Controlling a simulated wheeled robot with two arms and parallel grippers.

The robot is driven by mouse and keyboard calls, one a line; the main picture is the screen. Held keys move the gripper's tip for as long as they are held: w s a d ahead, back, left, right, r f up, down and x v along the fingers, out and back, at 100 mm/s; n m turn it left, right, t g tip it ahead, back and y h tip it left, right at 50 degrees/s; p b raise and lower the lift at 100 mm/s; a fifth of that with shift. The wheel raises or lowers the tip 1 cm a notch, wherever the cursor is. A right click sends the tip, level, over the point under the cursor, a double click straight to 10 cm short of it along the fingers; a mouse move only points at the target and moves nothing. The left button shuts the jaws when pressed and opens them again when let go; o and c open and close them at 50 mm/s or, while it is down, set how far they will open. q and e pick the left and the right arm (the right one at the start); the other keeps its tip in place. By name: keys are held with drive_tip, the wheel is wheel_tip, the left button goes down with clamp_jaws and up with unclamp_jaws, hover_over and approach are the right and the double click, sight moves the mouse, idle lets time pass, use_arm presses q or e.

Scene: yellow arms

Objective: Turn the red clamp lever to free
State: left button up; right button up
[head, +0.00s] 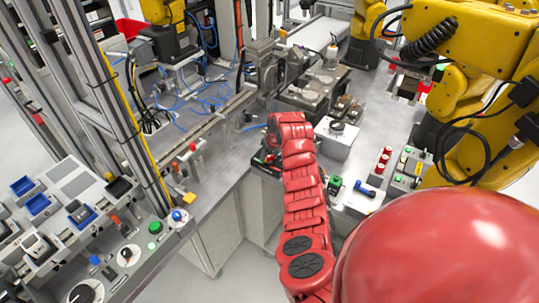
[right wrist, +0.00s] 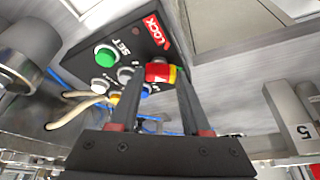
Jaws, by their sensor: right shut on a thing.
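The red clamp lever (right wrist: 158,72) shows in the right wrist view on a black control box (right wrist: 112,38), near a red LOCK label (right wrist: 157,32). A yellow and green part shows at its right side. My right gripper (right wrist: 160,82) has one finger on each side of the lever and is shut on it. In the head view my red right arm reaches forward to the box at the bench edge, and the right gripper (head: 268,156) is small and partly hidden there. The lever cannot be made out in the head view. My left gripper is not in view.
A green button (right wrist: 104,54), a SET label and several other buttons sit beside the lever. Pale cables (right wrist: 68,108) run at the left. In the head view, a grey machine vise (head: 268,68) and a white box (head: 336,136) stand close to my arm.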

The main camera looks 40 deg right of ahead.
clamp_jaws()
drive_tip(key=shift+a+f+m+h+b, duration=0.1)
drive_tip(key=shift+f+m+h+b, duration=0.15)
drive_tip(key=shift+m+b, duration=0.4)
drive_tip(key=shift+m+h, duration=0.25)
drive_tip(key=shift+m, duration=0.3)
drive_tip(key=shift+r+m, duration=0.2)
drive_tip(key=shift+m, duration=0.1)
drive_tip(key=o, duration=1)
unclamp_jaws()
drive_tip(key=shift+r, duration=0.15)
